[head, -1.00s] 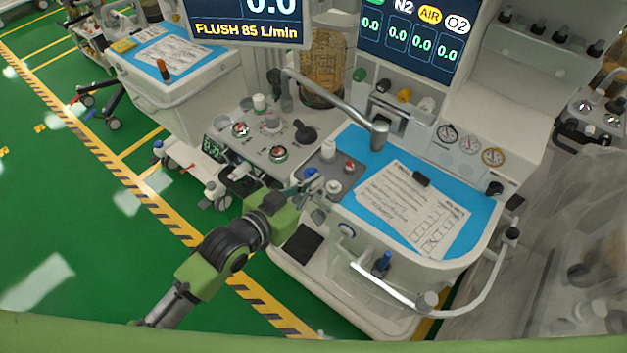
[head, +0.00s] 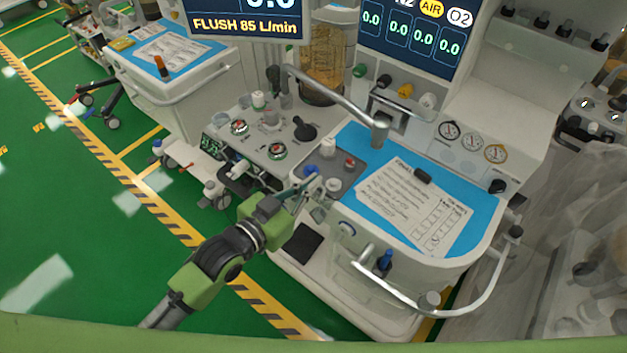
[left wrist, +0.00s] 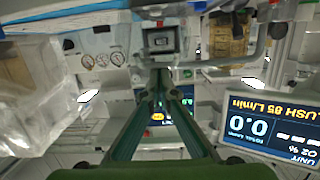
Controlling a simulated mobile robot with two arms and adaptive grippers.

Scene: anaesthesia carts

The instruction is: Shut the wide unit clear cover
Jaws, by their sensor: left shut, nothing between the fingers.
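The wide anaesthesia unit (head: 370,290) has a blue work surface with a paper form on it and a curved front handle. I cannot pick out its clear cover for certain in either view. My left gripper (head: 312,182) is at the left edge of the unit, by a small grey panel (head: 345,178) with white and red knobs. Its fingers are shut and empty. I cannot tell whether the tips touch the panel. The fingers also show in the left wrist view (left wrist: 160,80), pointing toward the unit's front. My right gripper is not in view.
A curved metal arm (head: 335,85) reaches over the blue surface. A screen (head: 245,22) hangs above the knob panel. Draped clear plastic (head: 580,230) covers equipment at the right. The green floor (head: 80,220) at the left is clear.

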